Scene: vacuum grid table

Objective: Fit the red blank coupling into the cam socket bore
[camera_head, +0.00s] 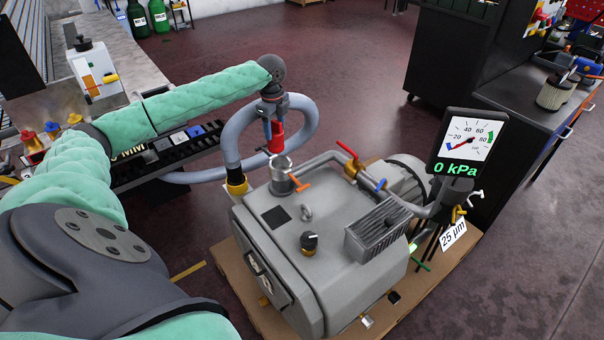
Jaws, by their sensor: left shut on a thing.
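The red blank coupling (276,138) is upright in my left gripper (273,122), which is shut on it and points down. The grey cam socket (282,176) stands on top of the grey pump, directly below the coupling. An orange cam lever (299,183) sticks out at its right side. The inside of the bore is hidden. My right gripper is not in view.
The grey pump (323,270) sits on a wooden pallet (238,290). A thick grey hose (236,130) loops close behind my left gripper. A pipe with a red-handled valve (349,152) runs right of the socket. The gauge (465,142) reads 0 kPa.

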